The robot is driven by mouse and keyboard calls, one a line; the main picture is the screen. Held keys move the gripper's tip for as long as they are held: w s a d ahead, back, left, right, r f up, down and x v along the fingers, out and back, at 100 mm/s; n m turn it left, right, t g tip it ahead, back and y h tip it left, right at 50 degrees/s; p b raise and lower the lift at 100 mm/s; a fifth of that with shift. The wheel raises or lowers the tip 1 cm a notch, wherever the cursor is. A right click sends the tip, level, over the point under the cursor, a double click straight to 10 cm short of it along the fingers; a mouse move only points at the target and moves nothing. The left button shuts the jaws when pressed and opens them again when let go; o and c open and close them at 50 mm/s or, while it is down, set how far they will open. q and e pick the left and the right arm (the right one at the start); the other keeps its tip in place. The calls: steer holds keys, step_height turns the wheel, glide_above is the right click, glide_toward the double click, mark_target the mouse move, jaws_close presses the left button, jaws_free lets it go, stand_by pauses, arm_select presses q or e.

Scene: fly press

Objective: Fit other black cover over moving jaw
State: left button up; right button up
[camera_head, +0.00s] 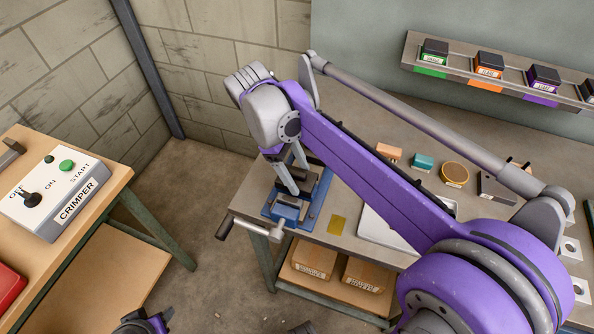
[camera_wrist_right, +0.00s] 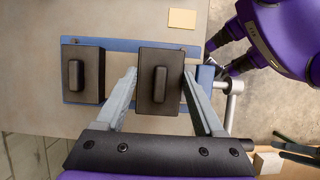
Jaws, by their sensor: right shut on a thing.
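The blue vise (camera_head: 312,212) stands at the left end of the grey bench, with its bar handle at the front. My right gripper (camera_head: 290,185) reaches down over it. In the right wrist view the right gripper (camera_wrist_right: 163,78) is shut on a black cover (camera_wrist_right: 163,62) with a raised grip, one finger on each side. The other black cover (camera_wrist_right: 82,75) sits at the vise's other jaw, a gap away. My left gripper is not in view.
A yellow square (camera_head: 338,225) lies on the bench (camera_head: 352,180) beside the vise. The vise handle (camera_wrist_right: 228,118) sticks out past the bench edge. Small blocks and a round tin (camera_head: 454,174) stand further right. A crimper box (camera_head: 55,195) is on the left table.

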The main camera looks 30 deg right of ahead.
steer(key=shift+f+b, duration=0.3)
steer(key=shift+f, duration=0.35)
stand_by(1.1)
steer(key=shift+f, duration=0.2)
steer(key=shift+a+f, duration=0.15)
steer(key=shift+f, duration=0.2)
steer(key=shift+s+a+f+b, duration=0.15)
steer(key=shift+f+b, duration=0.6)
steer(key=shift+f, duration=0.05)
stand_by(0.5)
steer(key=o, duration=1.4)
steer(key=v, duration=0.4)
steer(key=p+v, duration=0.1)
steer(key=v, duration=0.3)
steer(key=d+v, duration=0.1)
steer(key=v, duration=0.4)
steer(key=shift+s+r+p, duration=0.25)
steer(key=shift+r+p, duration=0.05)
